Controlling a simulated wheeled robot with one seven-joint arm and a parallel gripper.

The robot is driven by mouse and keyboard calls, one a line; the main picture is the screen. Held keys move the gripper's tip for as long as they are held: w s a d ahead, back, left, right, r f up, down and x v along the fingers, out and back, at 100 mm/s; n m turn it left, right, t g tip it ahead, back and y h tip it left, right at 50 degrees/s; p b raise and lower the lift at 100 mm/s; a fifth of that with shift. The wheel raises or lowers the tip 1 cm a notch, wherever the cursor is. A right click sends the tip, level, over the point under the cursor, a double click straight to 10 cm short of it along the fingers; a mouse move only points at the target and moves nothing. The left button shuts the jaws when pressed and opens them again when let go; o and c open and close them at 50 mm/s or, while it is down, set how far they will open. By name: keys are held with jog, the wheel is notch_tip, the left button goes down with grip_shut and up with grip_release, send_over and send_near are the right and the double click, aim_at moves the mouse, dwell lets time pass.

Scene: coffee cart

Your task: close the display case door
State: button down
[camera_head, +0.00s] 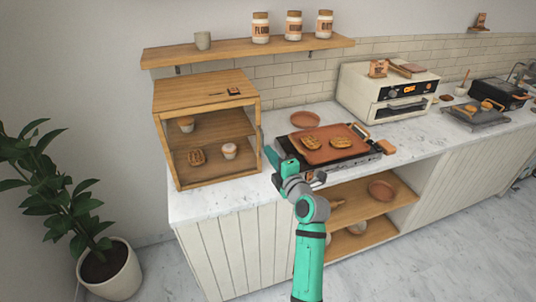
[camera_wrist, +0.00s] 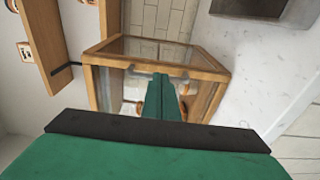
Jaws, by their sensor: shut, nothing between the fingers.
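The wooden display case (camera_head: 207,91) stands at the left end of the counter, with pastries and cups on its inner shelves. In the wrist view the case (camera_wrist: 105,48) appears turned sideways, with its glass side panel above and its framed front below. A grey door handle (camera_wrist: 157,72) runs along the front edge beside that side panel. The door looks flush or nearly flush with the frame; I cannot tell whether a small gap remains. My gripper (camera_head: 271,156) is shut and empty, just right of the case's front right edge. Its fingers (camera_wrist: 160,98) overlap the front near the handle; contact is unclear.
A griddle with a brown tray (camera_head: 325,153) and pastries lies right of my gripper. A wall shelf (camera_head: 245,50) with jars and a cup hangs above the case. A toaster oven (camera_head: 385,95) stands farther right. A potted plant (camera_head: 105,270) stands on the floor at left.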

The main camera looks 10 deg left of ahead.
jog(key=w+d+v, duration=0.1)
jog(key=v, duration=1.1)
jog(key=s+f+m+h, duration=0.8)
jog(key=s+f+m, duration=0.8)
jog(key=s+f, duration=0.55)
jog(key=s+d+f+m+h, duration=0.1)
jog(key=s+f+m, duration=0.15)
jog(key=s, duration=0.35)
jog(key=s+d+f+m+h, duration=0.1)
jog(key=s+m, duration=0.2)
jog(key=s, duration=0.4)
jog(key=s+r+m, duration=0.1)
jog(key=s+r, duration=0.1)
jog(key=s, duration=0.5)
jog(key=s+r+m, duration=0.2)
jog(key=s+r, duration=0.1)
jog(key=s, duration=0.5)
